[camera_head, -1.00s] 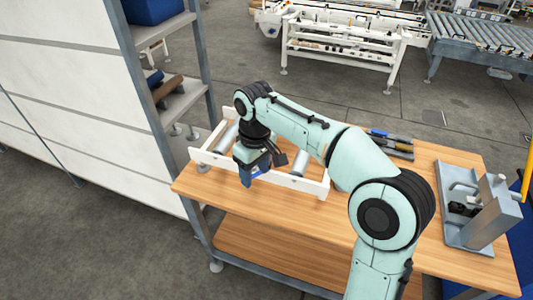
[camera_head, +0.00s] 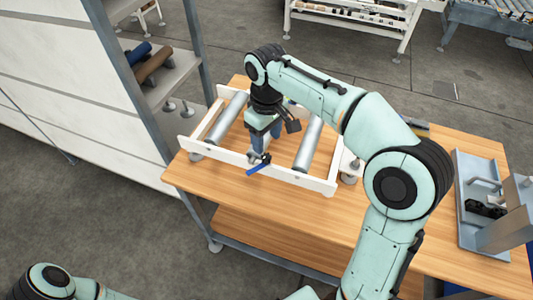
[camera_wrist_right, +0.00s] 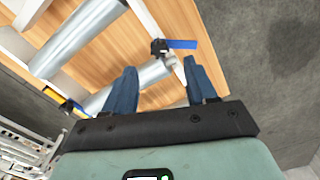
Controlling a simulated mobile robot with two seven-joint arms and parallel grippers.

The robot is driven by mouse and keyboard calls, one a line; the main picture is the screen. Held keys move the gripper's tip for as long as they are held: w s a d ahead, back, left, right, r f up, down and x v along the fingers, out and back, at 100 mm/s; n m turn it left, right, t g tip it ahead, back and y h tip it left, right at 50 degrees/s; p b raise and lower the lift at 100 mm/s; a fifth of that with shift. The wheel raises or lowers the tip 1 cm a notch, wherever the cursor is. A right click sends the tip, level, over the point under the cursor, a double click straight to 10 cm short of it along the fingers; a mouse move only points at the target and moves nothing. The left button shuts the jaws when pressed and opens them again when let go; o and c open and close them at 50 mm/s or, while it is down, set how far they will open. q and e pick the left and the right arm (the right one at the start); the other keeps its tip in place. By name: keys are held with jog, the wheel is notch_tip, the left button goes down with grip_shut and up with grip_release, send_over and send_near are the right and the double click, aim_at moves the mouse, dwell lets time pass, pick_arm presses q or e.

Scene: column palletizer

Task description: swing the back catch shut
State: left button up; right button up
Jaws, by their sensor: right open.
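A catch with a blue lever (camera_head: 258,166) and a dark body sits on the near rail of a white roller frame (camera_head: 313,181). It also shows in the right wrist view as a blue lever (camera_wrist_right: 181,44) that sticks out past the rail. Another small blue and yellow part (camera_wrist_right: 69,104) shows at the roller's other end, too small to make out. I cannot tell which is the back catch. My right gripper (camera_head: 259,148) points down over the frame, just above the near catch. Its blue fingers (camera_wrist_right: 159,65) are apart and empty. My left gripper is out of view.
Metal rollers (camera_head: 227,117) lie across the frame on the wooden table (camera_head: 240,200). A grey fixture (camera_head: 483,205) stands at the table's right end. A shelf (camera_head: 170,80) with rolled items rises at the left. The table front is clear.

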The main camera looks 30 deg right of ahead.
aim_at(266, 156)
notch_tip(266, 156, down, 7)
jog(key=shift+w+f+b, duration=0.1)
jog(key=shift+b, duration=0.35)
jog(key=c, duration=1.1)
